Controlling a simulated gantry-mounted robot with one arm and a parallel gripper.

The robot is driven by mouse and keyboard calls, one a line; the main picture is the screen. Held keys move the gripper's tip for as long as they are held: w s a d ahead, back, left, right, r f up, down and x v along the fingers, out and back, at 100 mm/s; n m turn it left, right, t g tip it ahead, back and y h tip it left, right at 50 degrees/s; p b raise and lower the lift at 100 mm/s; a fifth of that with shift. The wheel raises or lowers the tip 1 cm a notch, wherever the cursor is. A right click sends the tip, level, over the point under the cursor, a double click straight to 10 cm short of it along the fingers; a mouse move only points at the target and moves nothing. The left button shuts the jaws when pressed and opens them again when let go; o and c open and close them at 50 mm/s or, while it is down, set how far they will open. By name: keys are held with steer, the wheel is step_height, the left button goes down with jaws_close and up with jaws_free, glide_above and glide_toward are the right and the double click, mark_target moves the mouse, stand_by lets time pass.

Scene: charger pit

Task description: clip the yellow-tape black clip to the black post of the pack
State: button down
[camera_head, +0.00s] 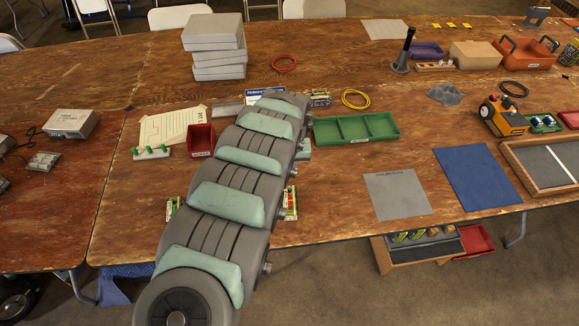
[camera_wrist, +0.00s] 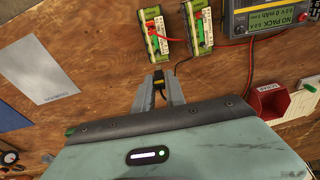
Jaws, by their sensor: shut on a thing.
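In the wrist view, my gripper (camera_wrist: 158,80) is shut on a small dark clip (camera_wrist: 158,74), largely hidden between the fingers; its yellow tape is not clear. A dark lead seems to run from it to the right. Two packs with green, white and red parts lie just beyond the fingertips: a left pack (camera_wrist: 155,33) and a right pack (camera_wrist: 200,30). The held clip is apart from the left pack's near end. I cannot make out a black post. In the head view my arm hides the gripper and clip.
A charger (camera_wrist: 262,18) reading NO PACK stands right of the packs. A red bin (camera_wrist: 270,97) is below it; it also shows in the head view (camera_head: 201,141). A grey mat (camera_wrist: 42,72) lies left. A green tray (camera_head: 355,129) stands right of my arm.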

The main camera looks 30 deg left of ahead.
steer(key=shift+f, duration=0.2)
steer(key=shift+f+b, duration=1.55)
steer(key=shift+f, duration=1.75)
steer(key=shift+f+p, duration=0.25)
steer(key=shift+p, duration=0.25)
steer(key=c, duration=1.3)
jaws_free()
steer(key=shift+o, duration=0.9)
steer(key=shift+r, duration=0.1)
